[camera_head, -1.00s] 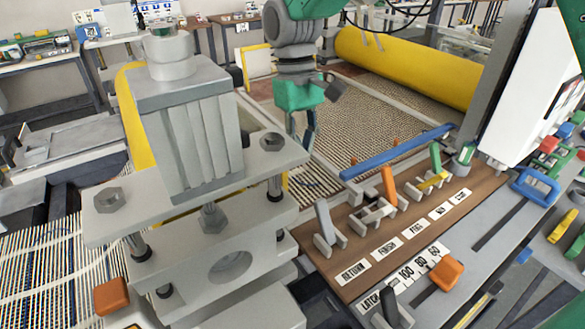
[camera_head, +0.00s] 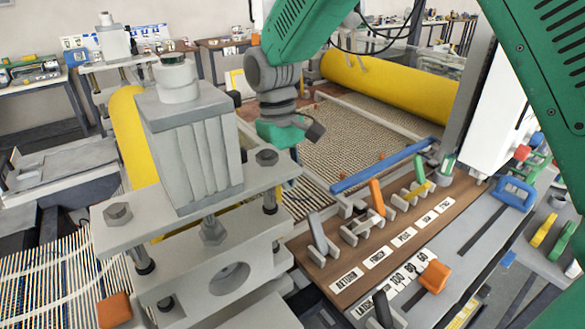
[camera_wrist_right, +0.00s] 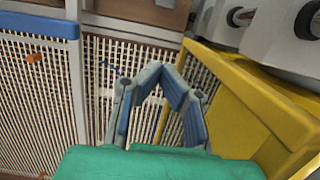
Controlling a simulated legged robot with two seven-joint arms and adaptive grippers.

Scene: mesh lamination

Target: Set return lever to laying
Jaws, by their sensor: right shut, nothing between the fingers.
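The return lever (camera_head: 318,235) is a grey handle between two grey brackets on the brown panel (camera_head: 408,240), behind the label RETURN (camera_head: 347,280). It stands up, tilted slightly left in the head view. My right gripper (camera_head: 291,182) is beyond the grey press and left of the lever, apart from it; the press plate partly hides its fingers. In the right wrist view, my right gripper's blue-grey fingers (camera_wrist_right: 160,68) meet at the tips with nothing between them. The mesh is behind them. My left gripper is not in view.
The grey press (camera_head: 195,150) stands left of the lever. An orange lever (camera_head: 377,197) and a blue bar (camera_head: 382,166) are close on the right and behind. An orange knob (camera_head: 434,276) sits in front. A yellow roll (camera_head: 390,80) lies at the back.

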